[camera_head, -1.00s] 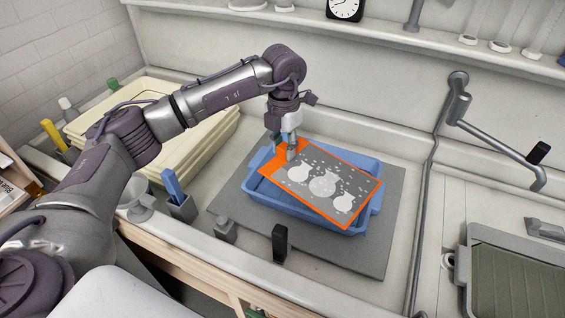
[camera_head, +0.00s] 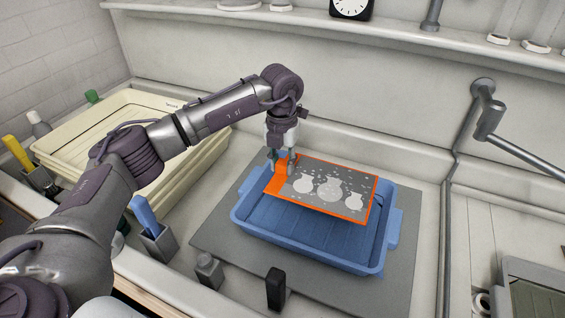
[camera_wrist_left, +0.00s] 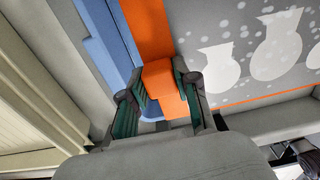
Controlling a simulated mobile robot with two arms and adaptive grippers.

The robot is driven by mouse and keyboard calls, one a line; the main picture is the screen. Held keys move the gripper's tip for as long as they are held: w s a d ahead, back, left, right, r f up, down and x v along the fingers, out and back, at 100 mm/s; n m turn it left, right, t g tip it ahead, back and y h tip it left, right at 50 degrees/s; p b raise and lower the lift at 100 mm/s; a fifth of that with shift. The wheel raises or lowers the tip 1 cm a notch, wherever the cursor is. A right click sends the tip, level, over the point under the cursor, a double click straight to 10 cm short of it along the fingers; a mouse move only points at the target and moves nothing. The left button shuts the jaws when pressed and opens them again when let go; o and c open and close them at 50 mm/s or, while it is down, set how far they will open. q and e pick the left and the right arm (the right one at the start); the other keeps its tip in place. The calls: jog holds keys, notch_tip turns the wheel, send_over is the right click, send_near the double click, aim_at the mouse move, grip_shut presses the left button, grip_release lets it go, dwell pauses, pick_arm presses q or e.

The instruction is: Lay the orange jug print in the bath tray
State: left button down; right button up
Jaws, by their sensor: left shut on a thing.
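The orange jug print (camera_head: 335,189) is a flat sheet with an orange border and pale jug shapes on grey. My left gripper (camera_head: 282,168) is shut on its orange left end. In the left wrist view the fingers (camera_wrist_left: 163,95) close on an orange tab of the print (camera_wrist_left: 230,45). The blue bath tray (camera_head: 300,241) lies under the print on a grey mat. The print is held over the back part of the tray, and the tray's front floor shows bare. My right gripper is not in view.
Cream stacked trays (camera_head: 95,140) stand at the left. A grey holder with a blue-handled tool (camera_head: 150,225), a grey bottle (camera_head: 208,270) and a black upright piece (camera_head: 276,288) stand in front of the tray. A pipe with an arm (camera_head: 490,115) is at the right.

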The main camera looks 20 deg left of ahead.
pick_arm(q)
jog(key=shift+f, duration=0.45)
jog(key=shift+f+b, duration=0.4)
jog(key=shift+b, duration=0.1)
jog(key=b, duration=0.4)
send_over(283, 202)
notch_tip(283, 202, down, 6)
jog(key=shift+s+r, duration=0.1)
jog(key=shift+f+b, duration=0.7)
jog(key=shift+f, duration=0.8)
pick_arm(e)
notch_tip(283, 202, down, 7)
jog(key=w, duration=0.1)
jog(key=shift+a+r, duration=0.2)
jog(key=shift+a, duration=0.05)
pick_arm(q)
jog(key=shift+f, duration=0.25)
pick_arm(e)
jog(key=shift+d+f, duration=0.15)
